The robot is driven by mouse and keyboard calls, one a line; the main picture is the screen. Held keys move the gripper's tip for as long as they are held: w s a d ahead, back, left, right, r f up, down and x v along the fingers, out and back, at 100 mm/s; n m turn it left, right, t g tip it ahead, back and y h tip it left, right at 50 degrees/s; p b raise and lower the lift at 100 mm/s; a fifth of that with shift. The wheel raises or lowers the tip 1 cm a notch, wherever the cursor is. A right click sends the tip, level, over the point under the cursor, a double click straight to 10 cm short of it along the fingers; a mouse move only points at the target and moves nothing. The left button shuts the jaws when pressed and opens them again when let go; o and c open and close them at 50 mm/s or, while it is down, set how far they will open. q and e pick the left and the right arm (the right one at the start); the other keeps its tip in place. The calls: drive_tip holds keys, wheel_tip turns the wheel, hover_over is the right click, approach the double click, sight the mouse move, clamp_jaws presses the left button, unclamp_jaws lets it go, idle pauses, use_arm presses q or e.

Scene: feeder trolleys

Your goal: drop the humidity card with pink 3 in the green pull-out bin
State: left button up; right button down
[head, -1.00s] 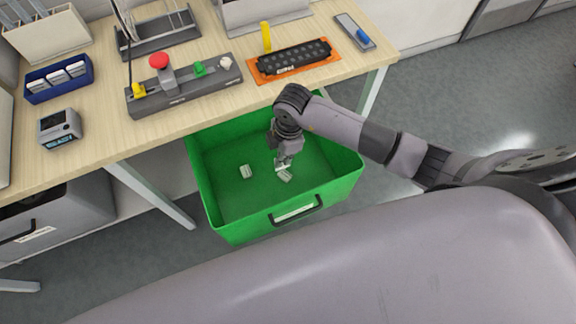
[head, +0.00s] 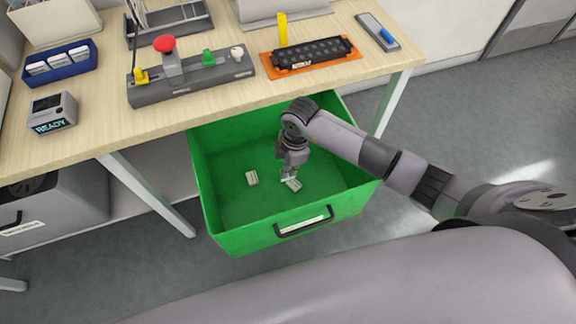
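The green pull-out bin (head: 234,240) stands open below the table's front edge, with a black handle and a white label on its front. Two small pale pieces lie on its floor: one at the left (head: 252,178) and one at the right (head: 294,186). Any pink 3 on them is too small to read. My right gripper (head: 289,178) points down inside the bin, right at the right-hand piece. I cannot tell whether it touches that piece or whether its fingers are open. My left gripper is out of view.
On the table (head: 215,121) are a blue holder (head: 60,78) with several white cards, a small device (head: 53,113) reading READY, a grey panel with a red button (head: 166,45), and a black part on an orange mat (head: 351,66). A grey bin (head: 62,215) stands lower left.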

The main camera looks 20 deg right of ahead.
drive_tip(key=c, duration=1.7)
unclamp_jaws()
drive_tip(key=r+p, duration=0.5)
drive_tip(key=d+r+p, duration=0.1)
drive_tip(key=r+p, duration=0.2)
drive_tip(key=shift+f, duration=0.1)
